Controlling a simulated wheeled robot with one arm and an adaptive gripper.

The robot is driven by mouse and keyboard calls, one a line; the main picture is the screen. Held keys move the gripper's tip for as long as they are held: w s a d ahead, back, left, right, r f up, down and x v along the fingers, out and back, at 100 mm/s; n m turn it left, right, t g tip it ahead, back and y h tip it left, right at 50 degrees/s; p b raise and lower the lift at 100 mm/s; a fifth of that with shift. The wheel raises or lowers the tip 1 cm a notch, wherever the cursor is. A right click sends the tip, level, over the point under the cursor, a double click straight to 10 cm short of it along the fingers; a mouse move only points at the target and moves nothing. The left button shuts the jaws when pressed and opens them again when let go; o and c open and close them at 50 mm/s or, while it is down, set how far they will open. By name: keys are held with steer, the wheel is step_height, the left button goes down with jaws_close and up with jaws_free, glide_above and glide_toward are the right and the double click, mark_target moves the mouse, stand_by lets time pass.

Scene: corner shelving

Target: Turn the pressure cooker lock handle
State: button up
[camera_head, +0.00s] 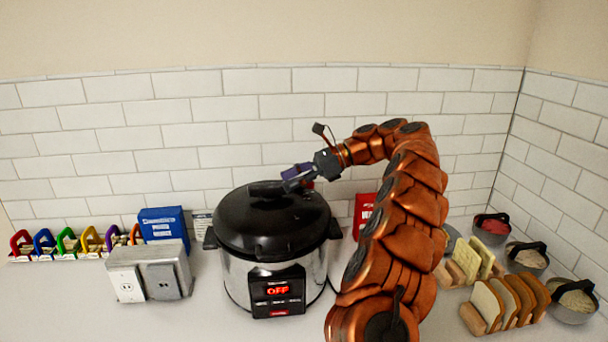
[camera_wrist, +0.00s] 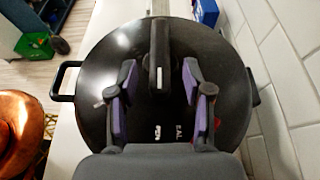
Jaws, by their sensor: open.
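The pressure cooker (camera_head: 232,275) stands on the counter with a silver body and a black lid (camera_head: 272,232). Its red display (camera_head: 278,291) reads OFF. The black lock handle (camera_head: 262,189) runs across the top of the lid. In the wrist view the handle (camera_wrist: 159,35) points away from me, its near end between my finger pads. My gripper (camera_head: 290,180) is at the lid's top right in the head view. Its purple-padded fingers (camera_wrist: 159,80) are open, with a gap on both sides of the handle; contact cannot be told. White lettering on the lid is partly hidden.
A grey outlet box (camera_head: 127,284) and a blue box (camera_head: 163,224) stand left of the cooker. A red box (camera_head: 363,212) is behind my arm. Bread slices (camera_head: 511,298) and bowls (camera_head: 575,302) are at the right. The tiled wall (camera_head: 150,140) is close behind.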

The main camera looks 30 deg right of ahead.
steer(key=shift+s+d+r, duration=0.1)
steer(key=shift+s+d, duration=0.1)
steer(key=shift+d, duration=0.2)
steer(key=shift+v, duration=0.75)
steer(key=shift+s+d+r, duration=0.15)
steer(key=shift+d+r, duration=0.05)
steer(key=shift+d, duration=0.1)
steer(key=shift+d, duration=0.1)
